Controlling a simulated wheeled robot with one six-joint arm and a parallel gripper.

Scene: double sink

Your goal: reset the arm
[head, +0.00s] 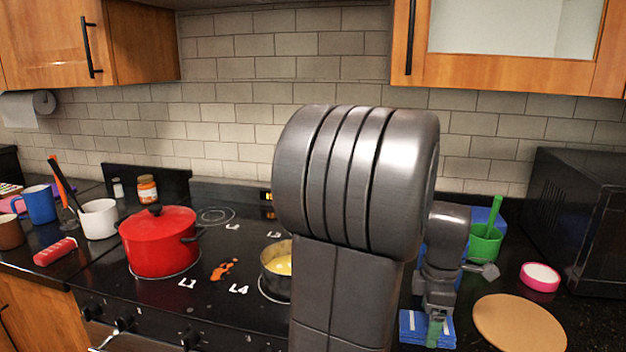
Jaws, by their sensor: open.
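My grey arm rises through the middle of the view and hides part of the stove and counter behind it. Its far end comes down on the right, with my gripper (437,310) low over the counter, pointing down. The gripper is small and partly hard to make out, but its jaws are open. A blue flat item (412,328) with a green strip lies right at the fingertips. I cannot tell whether the fingers touch it.
A red pot (160,243) and a small pan (275,268) with yellow contents sit on the black stove. A green cup (485,245), pink-rimmed bowl (540,277), round tan board (519,324) and dark microwave (580,220) stand right. Mugs crowd the left counter. Wooden cabinets hang above.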

